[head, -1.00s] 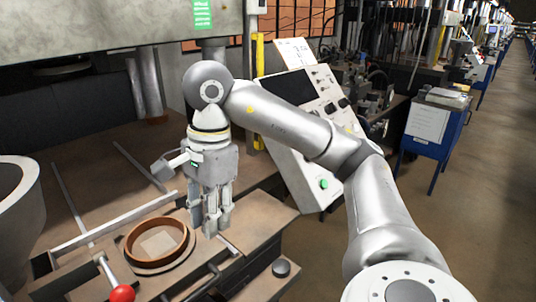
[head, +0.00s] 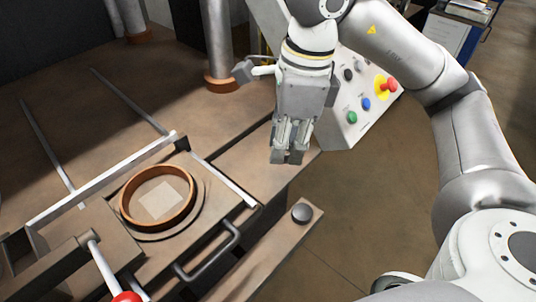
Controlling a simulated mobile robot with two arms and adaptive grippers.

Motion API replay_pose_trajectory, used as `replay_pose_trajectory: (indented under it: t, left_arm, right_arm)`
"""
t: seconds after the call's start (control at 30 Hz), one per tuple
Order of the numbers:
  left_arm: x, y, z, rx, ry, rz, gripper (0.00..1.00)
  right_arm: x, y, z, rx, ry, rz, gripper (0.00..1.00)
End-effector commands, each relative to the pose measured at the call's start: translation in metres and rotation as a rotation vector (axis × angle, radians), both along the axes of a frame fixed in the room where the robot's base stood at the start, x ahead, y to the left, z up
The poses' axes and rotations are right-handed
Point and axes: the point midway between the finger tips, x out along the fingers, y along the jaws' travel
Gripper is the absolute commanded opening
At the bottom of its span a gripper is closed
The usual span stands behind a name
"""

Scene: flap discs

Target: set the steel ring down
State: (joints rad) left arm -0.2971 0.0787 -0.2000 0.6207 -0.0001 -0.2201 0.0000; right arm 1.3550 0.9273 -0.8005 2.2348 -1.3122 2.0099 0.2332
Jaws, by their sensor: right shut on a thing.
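My right gripper (head: 287,155) points down, its fingers close together at the right edge of the brown machine table. It is shut on a small grey piece, taken as the steel ring; the fingers hide most of it and it barely stands out from them. A copper-brown round mould (head: 126,212) sits on the machine table to the left of the gripper, clearly apart from it. A pale square mesh piece (head: 160,201) lies flat inside the mould. My left gripper is not in view.
A metal handle (head: 212,257) and a beam with a black knob (head: 302,213) are at the table's front. A red ball lever (head: 127,297) is at the bottom left. A control panel (head: 362,95) with coloured buttons stands behind the gripper. Open floor lies to the right.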

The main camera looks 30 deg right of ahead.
Motion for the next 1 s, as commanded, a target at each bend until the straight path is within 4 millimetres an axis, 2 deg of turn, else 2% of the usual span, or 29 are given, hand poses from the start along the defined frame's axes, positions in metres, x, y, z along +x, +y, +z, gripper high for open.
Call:
replay_pose_trajectory:
  t: [0.1,0.27,0.37,0.63,0.7,0.9,1.0]
  left_arm:
    - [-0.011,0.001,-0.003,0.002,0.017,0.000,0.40]
    - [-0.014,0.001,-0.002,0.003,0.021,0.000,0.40]
    - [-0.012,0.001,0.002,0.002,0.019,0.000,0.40]
    - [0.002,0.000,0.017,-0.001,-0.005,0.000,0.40]
    - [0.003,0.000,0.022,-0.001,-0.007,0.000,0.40]
    - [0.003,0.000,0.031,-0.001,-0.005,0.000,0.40]
    - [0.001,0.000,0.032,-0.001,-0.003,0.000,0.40]
  right_arm:
    - [-0.005,0.009,-0.003,0.001,-0.003,-0.052,0.14]
    - [0.000,0.011,-0.007,0.004,0.001,-0.086,0.14]
    - [0.015,0.005,-0.014,0.003,0.005,-0.091,0.14]
    - [0.078,-0.016,-0.043,0.005,0.006,-0.090,0.14]
    - [0.089,-0.021,-0.057,0.002,0.007,-0.089,0.14]
    - [0.112,-0.028,-0.086,0.001,0.001,-0.086,0.14]
    - [0.117,-0.029,-0.092,0.003,-0.002,-0.084,0.14]
